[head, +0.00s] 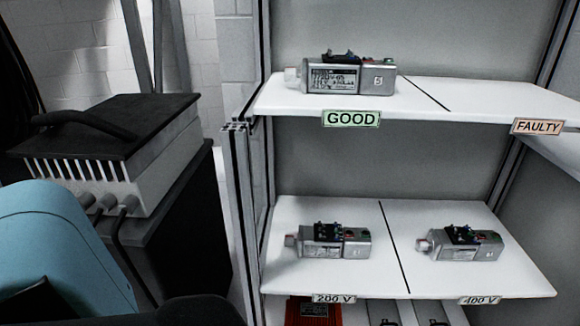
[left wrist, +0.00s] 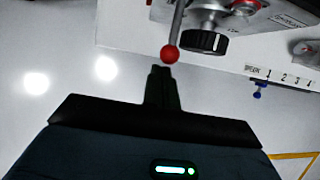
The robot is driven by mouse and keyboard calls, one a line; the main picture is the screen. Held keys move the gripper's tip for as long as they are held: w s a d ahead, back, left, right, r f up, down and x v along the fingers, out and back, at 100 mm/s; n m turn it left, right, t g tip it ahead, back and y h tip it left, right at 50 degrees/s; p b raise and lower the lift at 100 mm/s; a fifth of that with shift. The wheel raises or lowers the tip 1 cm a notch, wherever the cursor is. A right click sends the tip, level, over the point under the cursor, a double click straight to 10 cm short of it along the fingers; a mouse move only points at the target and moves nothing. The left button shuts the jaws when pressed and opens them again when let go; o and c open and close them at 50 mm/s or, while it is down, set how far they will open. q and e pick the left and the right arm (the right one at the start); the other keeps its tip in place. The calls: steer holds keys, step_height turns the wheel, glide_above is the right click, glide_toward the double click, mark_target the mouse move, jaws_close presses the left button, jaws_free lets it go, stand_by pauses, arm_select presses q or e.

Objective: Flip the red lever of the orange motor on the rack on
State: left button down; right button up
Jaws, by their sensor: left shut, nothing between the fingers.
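In the left wrist view, a lever with a red ball (left wrist: 169,53) at its end hangs on a grey rod from the top of the picture. My left gripper (left wrist: 160,72) is shut and empty. Its fingertips are just below the red ball; I cannot tell whether they touch it. A silver unit with a black ribbed knob (left wrist: 206,41) is right behind the lever. No clearly orange motor body shows in the wrist view. In the head view, an orange-red finned part (head: 313,312) shows below the lower shelf, mostly cut off. My right gripper is in neither view.
Silver motors stand on the upper shelf (head: 280,103) marked GOOD and the lower shelf (head: 375,275) marked 200 V and 400 V. A grey box with a black top (head: 105,125) stands at left. In the wrist view, a blue-tipped switch (left wrist: 260,90) sits at right.

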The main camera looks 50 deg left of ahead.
arm_select(q)
steer(key=shift+r, duration=0.15)
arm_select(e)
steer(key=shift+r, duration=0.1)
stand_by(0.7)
arm_select(q)
steer(key=shift+r+p, duration=0.65)
steer(key=shift+p, duration=0.2)
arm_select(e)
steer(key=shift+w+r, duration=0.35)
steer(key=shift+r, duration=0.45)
